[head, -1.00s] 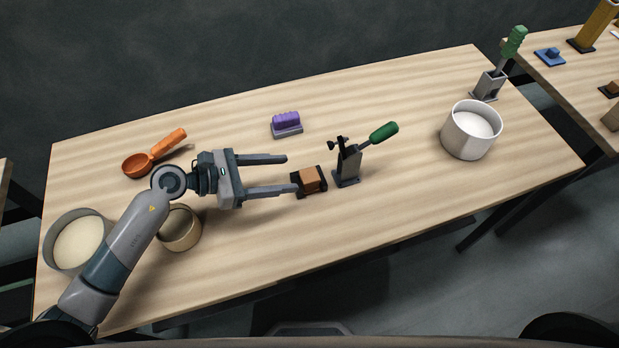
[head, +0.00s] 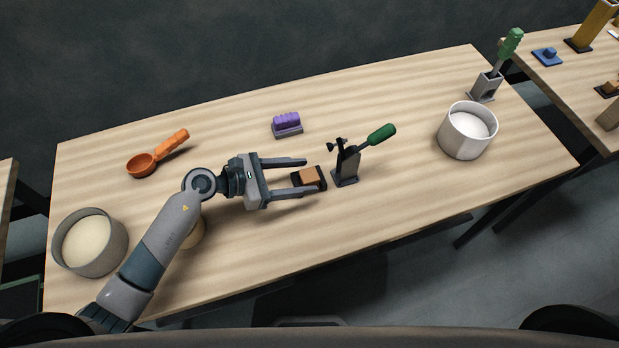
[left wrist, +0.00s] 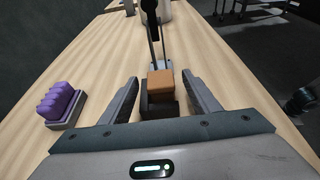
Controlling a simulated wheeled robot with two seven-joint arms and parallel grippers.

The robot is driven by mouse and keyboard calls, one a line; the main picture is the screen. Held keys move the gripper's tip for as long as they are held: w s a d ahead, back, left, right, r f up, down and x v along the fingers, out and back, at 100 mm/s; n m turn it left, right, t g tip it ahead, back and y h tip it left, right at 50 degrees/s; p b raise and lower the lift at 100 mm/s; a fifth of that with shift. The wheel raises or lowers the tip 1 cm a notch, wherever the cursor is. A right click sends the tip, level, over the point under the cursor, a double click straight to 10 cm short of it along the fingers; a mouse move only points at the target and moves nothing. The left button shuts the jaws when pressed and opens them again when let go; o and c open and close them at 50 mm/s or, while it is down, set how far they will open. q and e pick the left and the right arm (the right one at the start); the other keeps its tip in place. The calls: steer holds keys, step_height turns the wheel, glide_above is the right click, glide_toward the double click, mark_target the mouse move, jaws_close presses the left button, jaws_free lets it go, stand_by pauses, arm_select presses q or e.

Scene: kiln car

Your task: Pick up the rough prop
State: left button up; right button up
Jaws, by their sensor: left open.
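A small brown block (head: 309,176), which I take to be the rough prop, sits in a dark cradle (head: 323,179) near the middle of the table. In the left wrist view the block (left wrist: 160,84) shows between the finger lines, with the dark cradle (left wrist: 157,110) under and before it. My left gripper (head: 309,175) is open and empty, its two fingers pointing right toward the block. In the left wrist view the gripper (left wrist: 159,82) has one finger on each side of the block, apart from it. My right gripper is in neither view.
A dark toggle clamp with a green handle (head: 381,134) stands just right of the cradle. A purple brush-like item (head: 287,124) lies behind. An orange scoop (head: 142,164), a bowl (head: 118,243) and a white pot (head: 466,147) stand further off. The table's front middle is clear.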

arm_select(q)
steer(key=shift+c, duration=0.7)
steer(key=c, duration=1)
steer(key=shift+c, duration=0.2)
steer(key=shift+r, duration=0.2)
steer(key=shift+r+b, duration=0.3)
steer(key=shift+r, duration=0.35)
step_height(320, 180, up, 3)
steer(key=shift+f+b, duration=0.2)
steer(key=shift+b, duration=0.25)
steer(key=s+d+r+b, duration=0.1)
steer(key=s+d+r, duration=0.5)
steer(key=s, duration=0.3)
steer(key=shift+d+r, duration=0.4)
steer(key=shift+d, duration=0.4)
steer(key=shift+w, duration=0.1)
